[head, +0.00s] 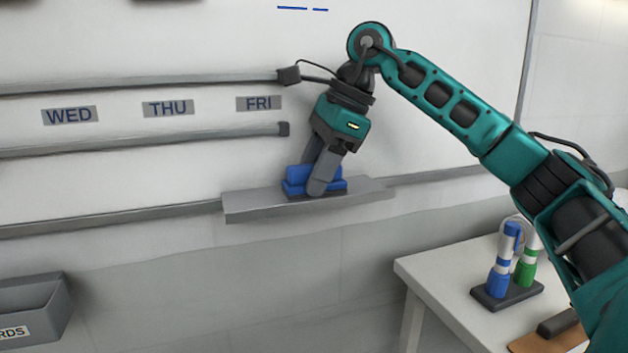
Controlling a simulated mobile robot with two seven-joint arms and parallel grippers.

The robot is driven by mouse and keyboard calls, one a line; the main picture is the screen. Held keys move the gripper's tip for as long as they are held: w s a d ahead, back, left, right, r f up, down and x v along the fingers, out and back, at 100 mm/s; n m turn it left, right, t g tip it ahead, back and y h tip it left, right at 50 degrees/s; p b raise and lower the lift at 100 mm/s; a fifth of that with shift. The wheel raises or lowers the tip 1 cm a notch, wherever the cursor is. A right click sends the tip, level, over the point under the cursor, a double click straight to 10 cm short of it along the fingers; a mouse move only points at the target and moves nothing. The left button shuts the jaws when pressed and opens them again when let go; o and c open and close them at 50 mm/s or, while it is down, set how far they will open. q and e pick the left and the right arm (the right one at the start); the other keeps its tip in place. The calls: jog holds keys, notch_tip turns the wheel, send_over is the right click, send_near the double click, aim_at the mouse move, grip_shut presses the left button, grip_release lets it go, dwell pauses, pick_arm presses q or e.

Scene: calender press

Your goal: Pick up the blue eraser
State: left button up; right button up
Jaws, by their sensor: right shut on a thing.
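The blue eraser (296,181) is at the grey ledge (250,206) below the whiteboard. It has a dark underside. My right gripper (318,186) points down with its fingers around the eraser, and it is shut on it. The near finger covers part of the eraser's front. I cannot tell whether the eraser rests on the ledge or is just clear of it. My left gripper is not in view.
The whiteboard (200,48) has grey rails and WED, THU and FRI labels. A white table (440,285) at lower right holds a stand with a blue marker (502,262) and a green marker (526,266). A grey bin (40,308) is at lower left.

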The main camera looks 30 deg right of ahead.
jog(key=shift+s+r, duration=0.2)
jog(key=shift+r, duration=0.25)
jog(key=r, duration=0.3)
jog(key=r+p, duration=0.1)
jog(key=r, duration=0.2)
jog(key=shift+s+a+r, duration=0.1)
jog(key=shift+s+r, duration=0.05)
jog(key=shift+s, duration=0.05)
pick_arm(q)
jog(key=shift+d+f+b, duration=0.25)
jog(key=shift+b, duration=0.8)
pick_arm(e)
jog(key=s+a, duration=0.2)
jog(key=s, duration=0.7)
jog(key=s+a, duration=0.2)
jog(key=s, duration=0.7)
jog(key=shift+s+a, duration=0.25)
jog(key=shift+s, duration=0.1)
jog(key=o, duration=0.6)
jog(key=shift+c, duration=0.2)
jog(key=c, duration=0.6)
jog(key=shift+c, duration=0.2)
